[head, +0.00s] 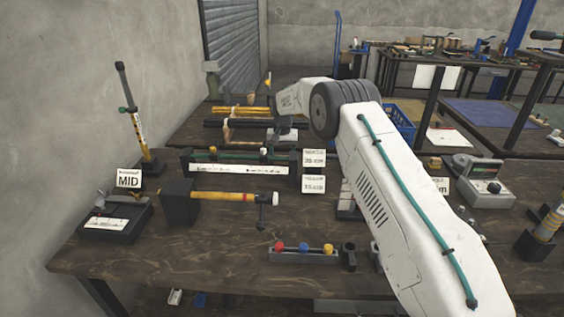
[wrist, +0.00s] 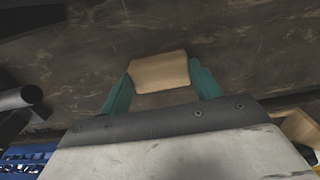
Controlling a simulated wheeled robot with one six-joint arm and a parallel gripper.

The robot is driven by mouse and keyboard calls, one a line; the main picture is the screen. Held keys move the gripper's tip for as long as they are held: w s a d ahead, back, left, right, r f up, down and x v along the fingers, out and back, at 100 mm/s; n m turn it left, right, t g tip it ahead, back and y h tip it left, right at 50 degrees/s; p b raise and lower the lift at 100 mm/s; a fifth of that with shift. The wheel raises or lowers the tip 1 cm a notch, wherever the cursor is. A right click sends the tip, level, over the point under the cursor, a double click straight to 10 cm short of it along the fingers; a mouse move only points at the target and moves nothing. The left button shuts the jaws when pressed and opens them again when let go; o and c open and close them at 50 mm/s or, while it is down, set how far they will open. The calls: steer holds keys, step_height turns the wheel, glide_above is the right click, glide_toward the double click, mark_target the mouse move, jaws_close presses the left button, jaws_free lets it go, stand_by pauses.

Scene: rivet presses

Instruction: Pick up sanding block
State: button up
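The sanding block (wrist: 160,72) is a tan, wood-coloured block in the wrist view. It sits between the two teal fingers of my gripper (wrist: 161,88), whose fingers meet its left and right sides with no clear gap. My gripper looks shut on it. A dark, worn wooden surface lies beyond the block; I cannot tell how far apart they are. In the head view my white arm reaches to the back of the near bench, and the block between the fingers cannot be made out.
In the wrist view, a dark cylinder (wrist: 20,97) is at left, a blue crate (wrist: 30,158) at lower left and a wooden piece (wrist: 298,128) at right. The near bench (head: 170,255) carries a MID sign (head: 129,180) and a coloured-knob rack (head: 303,256). Its front left is clear.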

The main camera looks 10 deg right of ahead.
step_height(320, 180, up, 10)
stand_by(0.7)
